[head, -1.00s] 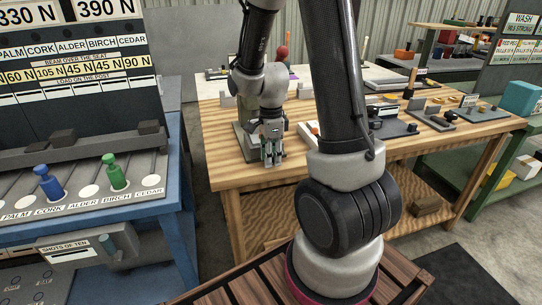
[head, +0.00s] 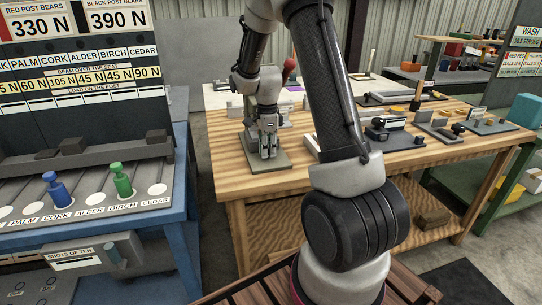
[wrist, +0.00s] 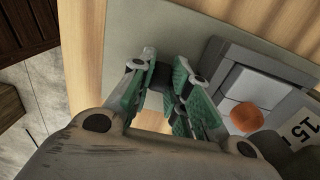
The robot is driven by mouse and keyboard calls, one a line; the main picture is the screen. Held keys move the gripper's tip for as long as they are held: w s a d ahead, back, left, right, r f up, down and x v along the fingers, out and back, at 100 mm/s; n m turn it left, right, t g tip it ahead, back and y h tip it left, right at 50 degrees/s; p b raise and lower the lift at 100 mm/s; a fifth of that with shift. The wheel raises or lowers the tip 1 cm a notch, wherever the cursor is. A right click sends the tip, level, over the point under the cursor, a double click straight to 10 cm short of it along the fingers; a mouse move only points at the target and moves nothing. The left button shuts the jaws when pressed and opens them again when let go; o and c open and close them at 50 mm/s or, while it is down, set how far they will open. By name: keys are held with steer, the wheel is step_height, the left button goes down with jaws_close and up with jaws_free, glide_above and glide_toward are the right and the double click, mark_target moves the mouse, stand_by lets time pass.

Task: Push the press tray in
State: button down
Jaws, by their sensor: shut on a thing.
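The press (head: 284,161) stands near the front left corner of the wooden table, mostly hidden behind my arm; its flat grey-green base shows. In the wrist view a grey square frame with a pale block, which looks like the press tray (wrist: 213,57), lies just right of my fingers. An orange round knob (wrist: 246,117) sits on it. My gripper (wrist: 163,72) points down over the base, its green-padded fingers close together beside the frame's edge. It also shows in the head view (head: 268,154). What is between the fingertips is too hidden to make out.
A label reading 15 (wrist: 302,128) lies close to the tray. Other fixtures (head: 390,138) stand further right on the table (head: 235,178).

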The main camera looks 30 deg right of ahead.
steer(key=shift+w+d+r, duration=0.1)
steer(key=shift+w, duration=0.2)
steer(key=c, duration=1.6)
jaws_free()
steer(key=shift+c, duration=0.2)
step_height(320, 180, up, 7)
steer(key=shift+f, duration=0.15)
steer(key=shift+r, duration=0.35)
